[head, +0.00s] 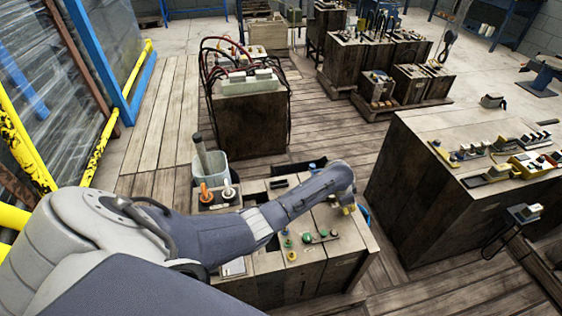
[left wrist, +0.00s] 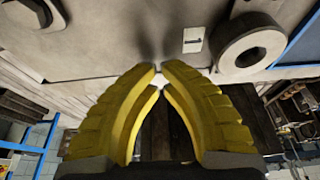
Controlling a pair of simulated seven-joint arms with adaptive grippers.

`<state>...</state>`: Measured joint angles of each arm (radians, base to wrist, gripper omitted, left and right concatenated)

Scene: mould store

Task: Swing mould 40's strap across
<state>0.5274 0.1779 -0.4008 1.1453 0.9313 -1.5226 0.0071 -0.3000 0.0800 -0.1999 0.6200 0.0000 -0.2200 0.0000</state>
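My left arm comes in from the left over the near mould block (head: 330,262). Its gripper (head: 347,208) shows only as a bit of yellow past the wrist, above the block's right part. In the left wrist view the two yellow fingers (left wrist: 160,70) meet almost tip to tip, with nothing clearly held between them. Green, red and yellow knobs (head: 306,238) sit on the near block's top. I cannot make out which mould is number 40, nor its strap; my arm hides part of the block's top. My right gripper is not in view.
A large wooden block (head: 440,190) with several fittings on top stands at the right. A block with hoses (head: 250,120) stands behind, with a grey bucket (head: 212,168) in front of it. Yellow rails and a blue frame (head: 125,105) line the left. Plank floor is open between the blocks.

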